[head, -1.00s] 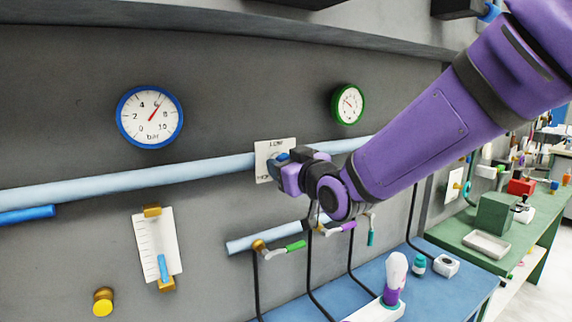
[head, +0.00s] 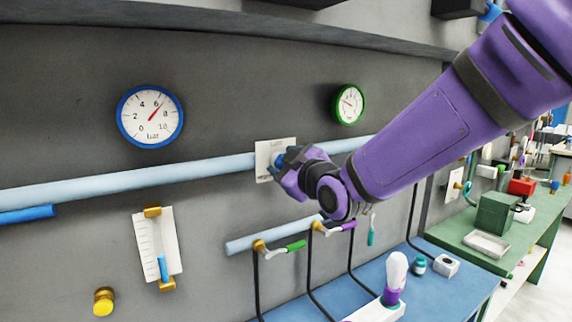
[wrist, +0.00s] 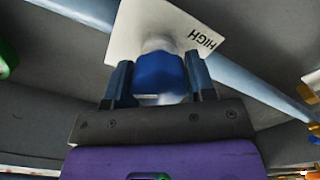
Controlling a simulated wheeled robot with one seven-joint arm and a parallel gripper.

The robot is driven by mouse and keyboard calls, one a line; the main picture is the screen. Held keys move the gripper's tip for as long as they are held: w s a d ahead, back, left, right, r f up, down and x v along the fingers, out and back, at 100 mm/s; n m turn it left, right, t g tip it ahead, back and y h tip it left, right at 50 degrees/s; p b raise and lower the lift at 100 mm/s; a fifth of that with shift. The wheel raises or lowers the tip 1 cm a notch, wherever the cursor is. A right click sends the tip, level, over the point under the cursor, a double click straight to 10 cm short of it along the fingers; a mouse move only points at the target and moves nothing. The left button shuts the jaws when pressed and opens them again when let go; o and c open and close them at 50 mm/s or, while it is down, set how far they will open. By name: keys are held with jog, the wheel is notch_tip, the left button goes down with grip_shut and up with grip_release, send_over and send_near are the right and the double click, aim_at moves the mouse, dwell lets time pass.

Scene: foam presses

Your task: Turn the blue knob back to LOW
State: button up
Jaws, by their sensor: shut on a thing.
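The blue knob (wrist: 160,75) sits on a white label plate (wrist: 150,22) on the grey wall. The word HIGH shows on the plate in the wrist view; the LOW mark cannot be read now. My gripper (wrist: 160,85) is shut on the blue knob, one finger on each side of it. In the head view my gripper (head: 285,165) reaches the plate (head: 264,158) from the right and hides most of the knob. The blue-rimmed gauge (head: 150,117) has its red needle near 6.
A pale blue pipe (head: 130,179) runs along the wall past the plate. A green-rimmed gauge (head: 348,104) hangs at upper right. Hose valves with a green handle (head: 296,245) and a purple handle (head: 349,226) are below. A blue bench (head: 440,291) stands at lower right.

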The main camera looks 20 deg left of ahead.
jog(key=n, duration=0.6)
jog(key=shift+f, duration=0.1)
jog(key=n, duration=0.6)
jog(key=shift+f, duration=0.1)
jog(key=shift+n, duration=0.3)
jog(key=o, duration=0.9)
jog(key=shift+o, duration=0.2)
jog(key=v, duration=1)
jog(key=shift+s+d, duration=0.25)
jog(key=shift+s, duration=0.1)
